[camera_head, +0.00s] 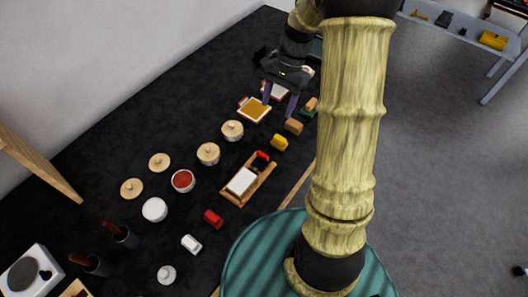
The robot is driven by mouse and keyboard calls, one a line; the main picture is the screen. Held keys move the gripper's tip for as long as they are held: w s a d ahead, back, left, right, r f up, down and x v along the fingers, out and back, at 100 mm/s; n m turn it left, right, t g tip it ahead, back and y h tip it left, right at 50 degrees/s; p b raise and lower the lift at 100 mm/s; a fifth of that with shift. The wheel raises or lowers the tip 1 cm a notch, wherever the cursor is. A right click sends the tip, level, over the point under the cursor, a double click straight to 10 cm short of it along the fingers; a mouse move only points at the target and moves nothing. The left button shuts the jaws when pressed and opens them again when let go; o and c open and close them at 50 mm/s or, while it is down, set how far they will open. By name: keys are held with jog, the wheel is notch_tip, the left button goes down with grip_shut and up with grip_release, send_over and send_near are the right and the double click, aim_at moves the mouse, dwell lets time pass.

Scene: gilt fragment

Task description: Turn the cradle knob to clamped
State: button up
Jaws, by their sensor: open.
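My gripper (279,101) is open, its two dark fingers pointing down over the far end of the dark table. No object shows between the fingers. A small wooden cradle-like tray (264,181) lies near the middle of the table and bears a white block (241,182). A small red and black part (262,157) is at the tray's far end; I cannot tell whether it is the knob or how it is set. My gripper is beyond this tray, apart from it. A gold square in a pale frame (254,109) lies just left of the fingers.
Several round lidded pots, including one (208,153), and a bowl of red stuff (183,181) stand left of the tray. Yellow (280,142), red (213,218) and white (191,244) small pieces lie nearby. Dark cups (97,264) stand at the near left. My arm hides part of the right side.

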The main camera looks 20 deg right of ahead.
aim_at(263, 153)
jog(key=p+x, duration=0.1)
jog(key=x, duration=1.6)
jog(key=shift+f+p, duration=0.3)
jog(key=shift+p, duration=0.1)
jog(key=c, duration=1)
